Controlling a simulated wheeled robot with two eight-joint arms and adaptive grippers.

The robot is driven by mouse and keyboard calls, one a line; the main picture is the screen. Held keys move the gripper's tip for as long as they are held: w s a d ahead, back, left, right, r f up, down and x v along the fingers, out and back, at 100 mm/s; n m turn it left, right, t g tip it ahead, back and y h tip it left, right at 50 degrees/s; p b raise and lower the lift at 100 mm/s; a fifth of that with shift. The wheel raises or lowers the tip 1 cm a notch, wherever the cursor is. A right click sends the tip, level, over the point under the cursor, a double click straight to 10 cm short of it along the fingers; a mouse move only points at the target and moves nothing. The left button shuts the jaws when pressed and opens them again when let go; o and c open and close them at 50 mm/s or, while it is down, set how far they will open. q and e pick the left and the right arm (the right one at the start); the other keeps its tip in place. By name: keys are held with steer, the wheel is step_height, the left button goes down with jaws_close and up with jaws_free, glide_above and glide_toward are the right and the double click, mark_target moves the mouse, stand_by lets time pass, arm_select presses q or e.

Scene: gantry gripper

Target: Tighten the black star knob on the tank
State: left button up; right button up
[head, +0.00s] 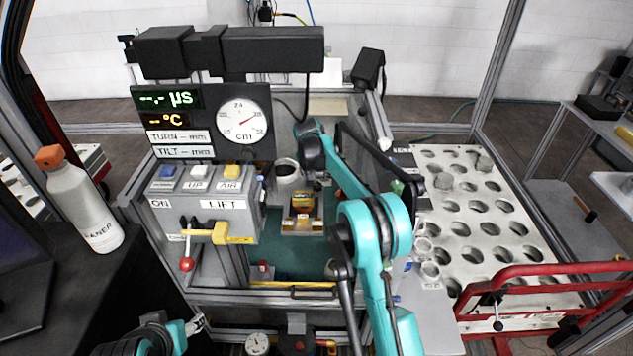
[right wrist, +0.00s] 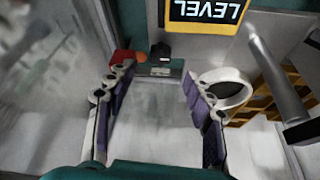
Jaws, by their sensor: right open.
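My right gripper (right wrist: 157,82) is open in the right wrist view, with nothing between its fingers. A small black knob-like part (right wrist: 160,52) is beyond the fingertips, beside a red-orange part (right wrist: 124,57); it is too small to tell whether it is a star knob. In the head view my right arm reaches over a tank-like enclosure with a teal floor (head: 290,262), and its gripper cannot be made out. No black star knob can be clearly picked out there. My left gripper (head: 198,323) is at the bottom left edge, apart from the enclosure, its jaws unclear.
A grey lift control box (head: 207,217) with a yellow handle and red-knobbed lever stands left of the enclosure. A bottle (head: 85,205) stands farther left. A perforated white table (head: 475,215) and red rail (head: 540,270) are right. A LEVEL display (right wrist: 207,12) and ring (right wrist: 226,89) are near my right fingers.

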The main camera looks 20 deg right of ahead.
steer(key=v, duration=0.5)
steer(key=shift+s, duration=0.1)
